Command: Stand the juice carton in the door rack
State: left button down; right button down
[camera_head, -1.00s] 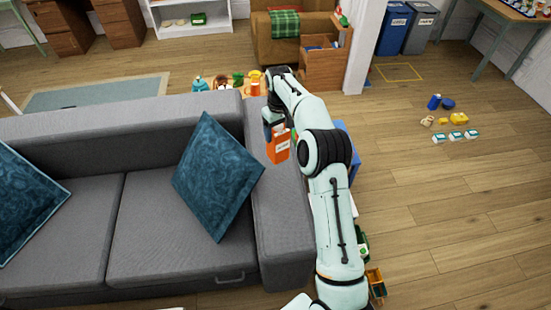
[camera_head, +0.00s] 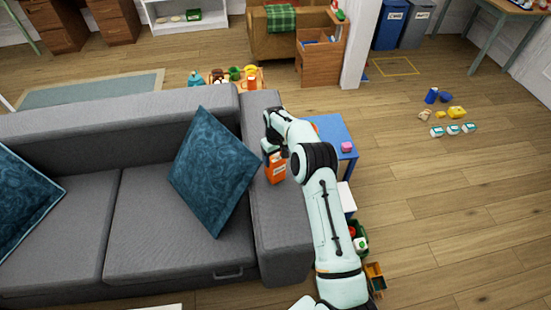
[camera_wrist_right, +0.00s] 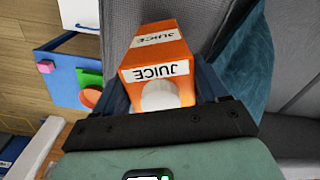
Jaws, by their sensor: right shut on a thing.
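The juice carton (camera_head: 276,170) is orange with a white label. My right gripper (camera_head: 272,150) is shut on it and holds it over the right armrest of the grey sofa. In the right wrist view the carton (camera_wrist_right: 157,60) shows its JUICE labels and a pale round cap between the fingers of the gripper (camera_wrist_right: 162,92). I cannot pick out the door rack for sure in either view. My left gripper is out of view.
A blue table (camera_head: 335,130) with a pink item stands right of the armrest. A white piece (camera_head: 347,198) and toy crates (camera_head: 375,278) lie beside my arm. Several small items (camera_head: 453,128) are on the floor at right. The wooden floor between is clear.

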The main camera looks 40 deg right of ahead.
jog(key=shift+f, duration=0.55)
jog(key=shift+c, duration=0.2)
grip_release()
